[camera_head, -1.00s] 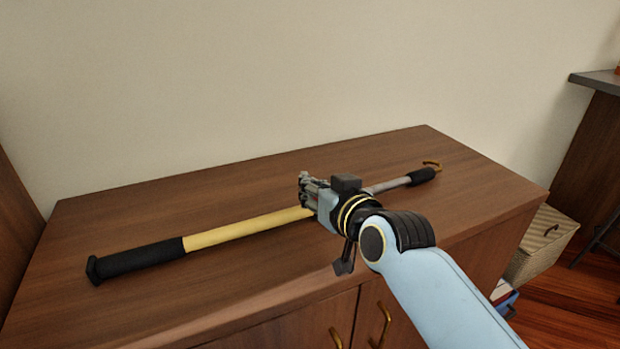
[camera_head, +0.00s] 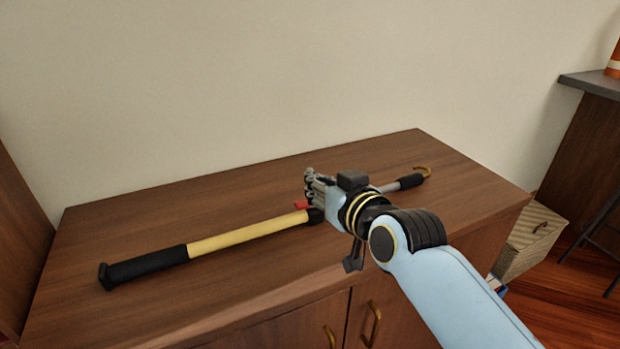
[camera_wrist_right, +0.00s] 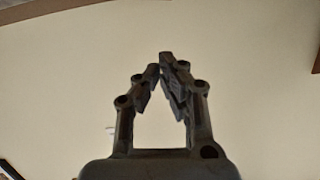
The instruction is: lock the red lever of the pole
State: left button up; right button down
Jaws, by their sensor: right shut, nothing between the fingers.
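The pole (camera_head: 248,234) lies across the top of the wooden cabinet, with a black grip at the left, a yellow tube, a thinner grey section and a brass hook at the right. A small part of the red lever (camera_head: 300,205) shows at the right end of the yellow tube, by a black clamp. My right gripper (camera_head: 312,180) is just above and to the right of the lever, hiding part of the pole behind it. In the wrist view the fingers (camera_wrist_right: 162,68) are closed together at the tips with nothing between them. My left gripper is not in view.
The cabinet top (camera_head: 190,205) is otherwise clear, with a wall behind it. Brass handles (camera_head: 372,325) are on the cabinet's front doors. A wicker basket (camera_head: 530,240) stands on the floor at the right, near a dark-topped counter (camera_head: 592,82).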

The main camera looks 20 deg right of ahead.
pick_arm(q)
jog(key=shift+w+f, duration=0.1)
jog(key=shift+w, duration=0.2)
pick_arm(e)
jog(key=v, duration=0.6)
jog(key=shift+s, duration=0.4)
